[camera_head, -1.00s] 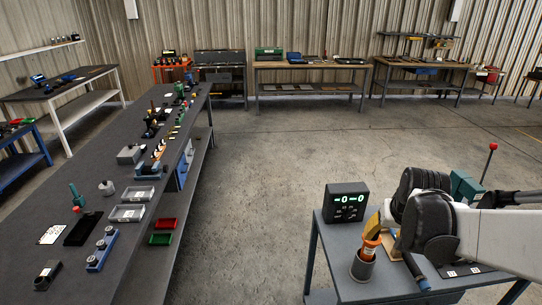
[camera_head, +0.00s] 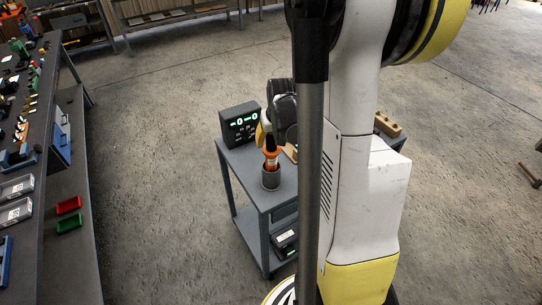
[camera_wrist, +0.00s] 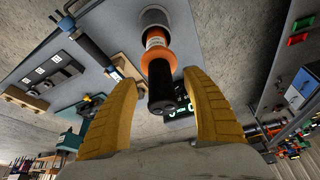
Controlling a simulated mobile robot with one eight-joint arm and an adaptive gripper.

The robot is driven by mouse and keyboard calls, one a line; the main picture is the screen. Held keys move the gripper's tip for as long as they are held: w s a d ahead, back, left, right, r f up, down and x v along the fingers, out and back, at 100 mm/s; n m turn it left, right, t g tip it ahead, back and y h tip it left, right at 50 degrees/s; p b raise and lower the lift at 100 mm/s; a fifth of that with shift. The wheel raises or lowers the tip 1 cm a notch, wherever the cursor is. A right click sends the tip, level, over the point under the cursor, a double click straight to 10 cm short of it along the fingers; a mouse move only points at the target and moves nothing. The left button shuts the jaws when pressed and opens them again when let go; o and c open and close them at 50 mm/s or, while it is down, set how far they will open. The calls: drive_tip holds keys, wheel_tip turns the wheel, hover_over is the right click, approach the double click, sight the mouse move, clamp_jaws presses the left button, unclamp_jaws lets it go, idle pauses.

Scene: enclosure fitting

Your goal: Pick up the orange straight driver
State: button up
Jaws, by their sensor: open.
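The orange straight driver (camera_head: 271,159) stands upright in a grey cup (camera_head: 271,181) on a small grey cart (camera_head: 284,202). In the wrist view, the orange driver (camera_wrist: 159,62) has a black end pointing toward my gripper, and its other end is inside the cup (camera_wrist: 153,17). My gripper (camera_wrist: 160,82) is open, with a yellow finger on each side of the driver and a gap on both sides. In the head view, my gripper (camera_head: 264,138) is close to the driver's top and partly hidden by my arm.
A black box with a green display (camera_head: 240,123) stands on the cart behind the cup. The wrist view shows a blue-handled tool (camera_wrist: 92,45) and black blocks (camera_wrist: 45,75) on the cart. A long bench (camera_head: 45,110) with trays stands left; open floor lies between.

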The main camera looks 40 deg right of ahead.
drive_tip(key=x, duration=0.2)
drive_tip(key=shift+w+d+f, duration=0.1)
drive_tip(key=shift+w+f, duration=0.05)
drive_tip(key=shift+f, duration=0.15)
drive_tip(key=shift+r, duration=0.1)
clamp_jaws()
